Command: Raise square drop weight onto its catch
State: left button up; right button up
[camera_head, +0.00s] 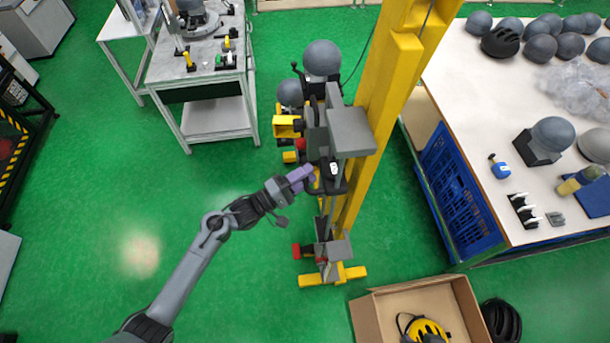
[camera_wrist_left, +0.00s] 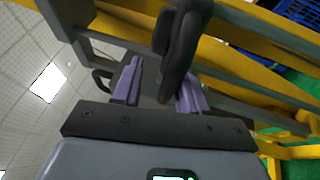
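The drop tower has a yellow column (camera_head: 388,95) with thin vertical rails in front of it. A grey square block (camera_head: 350,131) sits high on the rails; I cannot tell if it is the drop weight. A dark part with a black handle (camera_wrist_left: 174,52) is just below it, near my left gripper (camera_head: 303,177). In the left wrist view, the purple fingers of my left gripper (camera_wrist_left: 160,88) stand apart, with the black handle between them. A gap shows beside the left finger. The catch cannot be made out. My right gripper is not in view.
A grey helmet form (camera_head: 322,58) stands behind the tower. A white table (camera_head: 460,100) with several helmet forms is at the right. A cardboard box (camera_head: 372,318) holding a yellow helmet lies in front. A grey workbench (camera_head: 205,60) is at the back left. Green floor is clear at left.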

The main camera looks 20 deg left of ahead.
pick_arm(q)
jog(key=shift+o, duration=0.6)
jog(key=shift+r, duration=0.25)
jog(key=b+v, duration=0.1)
jog(key=v, duration=1)
jog(key=shift+f, duration=0.2)
jog(key=shift+w, duration=0.1)
